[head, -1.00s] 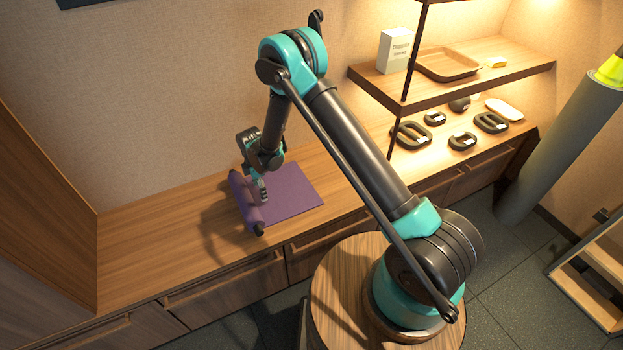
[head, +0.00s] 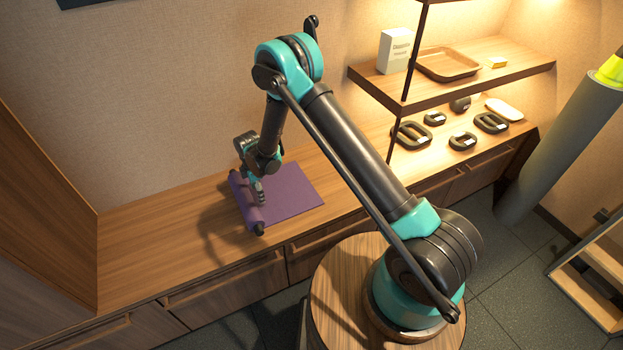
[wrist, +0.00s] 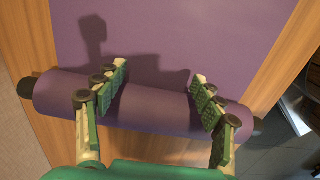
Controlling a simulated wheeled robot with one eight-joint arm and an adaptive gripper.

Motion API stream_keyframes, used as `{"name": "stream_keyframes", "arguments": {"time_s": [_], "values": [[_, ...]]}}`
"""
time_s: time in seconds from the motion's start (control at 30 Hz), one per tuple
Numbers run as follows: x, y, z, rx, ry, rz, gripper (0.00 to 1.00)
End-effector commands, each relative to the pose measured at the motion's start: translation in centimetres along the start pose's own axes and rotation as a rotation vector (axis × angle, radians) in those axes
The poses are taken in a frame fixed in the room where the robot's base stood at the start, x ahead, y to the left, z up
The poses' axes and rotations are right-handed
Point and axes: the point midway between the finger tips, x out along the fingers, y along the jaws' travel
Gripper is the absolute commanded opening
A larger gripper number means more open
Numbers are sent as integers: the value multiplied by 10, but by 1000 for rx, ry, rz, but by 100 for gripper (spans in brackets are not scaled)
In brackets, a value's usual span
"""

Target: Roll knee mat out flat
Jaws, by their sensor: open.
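The purple knee mat (head: 292,192) lies partly flat on the wooden counter, with its left end still a roll (head: 243,203). In the wrist view the flat part of the mat (wrist: 190,40) fills the top and the roll (wrist: 155,108) runs across the middle, with a dark end cap on each side. My gripper (head: 259,190) is over the roll on its flat-mat side. In the wrist view my gripper (wrist: 158,80) is open, its two green padded fingers apart and reaching across the roll. I cannot tell whether the fingers touch it.
Bare counter (head: 150,235) lies left of the roll, up to a wooden side panel (head: 40,150). Several dark weights (head: 462,141) lie on the counter at right, under a shelf with a tray (head: 447,64) and a white box (head: 395,50). A large grey roll (head: 555,150) leans at far right.

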Motion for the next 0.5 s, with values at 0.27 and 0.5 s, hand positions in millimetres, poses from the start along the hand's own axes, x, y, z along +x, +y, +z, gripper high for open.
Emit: {"name": "stream_keyframes", "arguments": {"time_s": [0.27,0.5], "values": [[0,0,-10,0,0,0,69],[0,0,-19,0,1,0,69]]}}
